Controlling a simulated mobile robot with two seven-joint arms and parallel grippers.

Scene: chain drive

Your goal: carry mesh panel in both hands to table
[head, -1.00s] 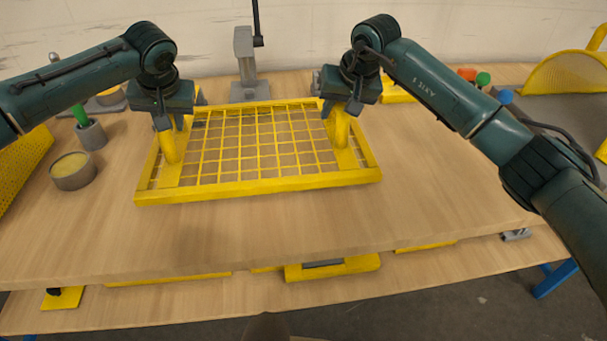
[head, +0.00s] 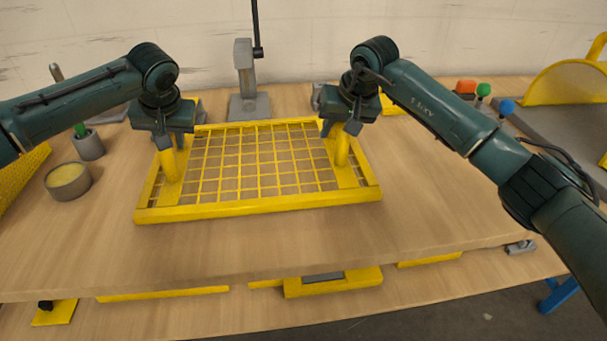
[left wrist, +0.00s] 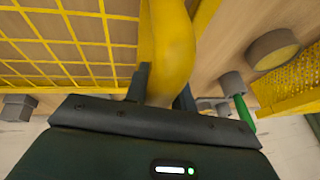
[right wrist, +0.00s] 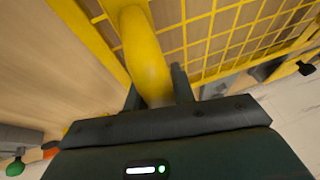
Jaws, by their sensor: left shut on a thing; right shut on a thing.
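The yellow mesh panel (head: 262,207), a rectangular frame with a wire grid and two upright handles, is level over the wooden table (head: 330,245). Whether it touches the tabletop I cannot tell. My left gripper (head: 168,142) is shut on the left handle (head: 171,166); the left wrist view shows this handle (left wrist: 172,50) between the fingers. My right gripper (head: 343,128) is shut on the right handle (head: 342,152); the right wrist view shows that handle (right wrist: 146,60) between the fingers. The fingertips are partly hidden.
A grey stand (head: 247,105) is just behind the panel. A round tub (head: 68,181) and a cup with a green-handled tool (head: 88,146) stand left of it. Coloured knobs (head: 484,90) are at the back right. Tabletop in front and right is clear.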

